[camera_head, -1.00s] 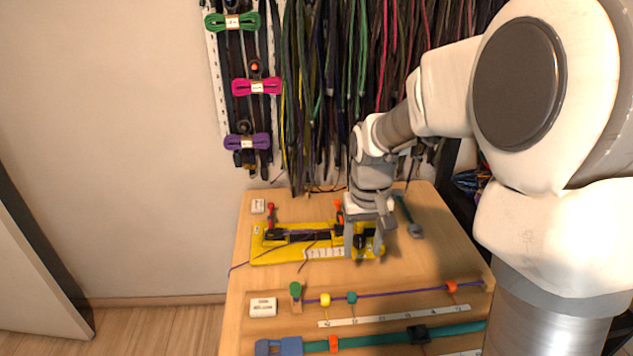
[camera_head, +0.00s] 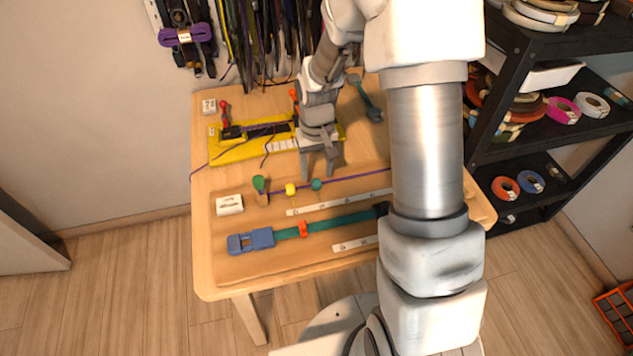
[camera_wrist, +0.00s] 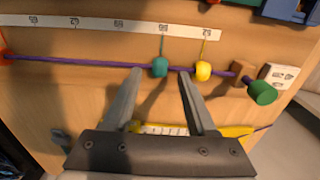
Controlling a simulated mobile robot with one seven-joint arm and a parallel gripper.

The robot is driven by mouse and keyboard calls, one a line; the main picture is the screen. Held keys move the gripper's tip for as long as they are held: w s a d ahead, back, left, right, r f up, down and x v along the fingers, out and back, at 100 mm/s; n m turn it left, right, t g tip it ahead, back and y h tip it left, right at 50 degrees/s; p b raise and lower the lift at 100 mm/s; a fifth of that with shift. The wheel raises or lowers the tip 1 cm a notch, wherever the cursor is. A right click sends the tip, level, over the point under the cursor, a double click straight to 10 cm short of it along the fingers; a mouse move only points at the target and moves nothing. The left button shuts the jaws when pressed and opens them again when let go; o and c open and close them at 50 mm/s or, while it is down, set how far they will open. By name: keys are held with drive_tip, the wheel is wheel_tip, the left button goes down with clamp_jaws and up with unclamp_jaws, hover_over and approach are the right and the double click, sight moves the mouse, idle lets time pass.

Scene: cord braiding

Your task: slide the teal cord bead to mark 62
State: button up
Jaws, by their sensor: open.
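The teal bead (camera_head: 316,184) sits on a purple cord (camera_head: 353,177) stretched across the wooden table. It also shows in the wrist view (camera_wrist: 160,67), where a thin teal line runs from it to a label on the white mark strip (camera_wrist: 110,24). The strip's numbers appear upside down there and are too small to read surely. A yellow bead (camera_wrist: 203,70) is on the same cord beside it. My gripper (camera_wrist: 160,78) is open, its fingertips spread either side of the teal bead, just short of the cord. I cannot tell whether they touch anything.
A green knob (camera_head: 259,183) on a wooden post holds the cord's left end. A white label block (camera_head: 229,204) stands near it. A teal strap (camera_head: 337,224) with a blue buckle (camera_head: 250,240) lies in front. A yellow jig (camera_head: 228,151) lies behind.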

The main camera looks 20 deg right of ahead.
sight(316, 181)
drive_tip(key=shift+f, duration=2.1)
clamp_jaws()
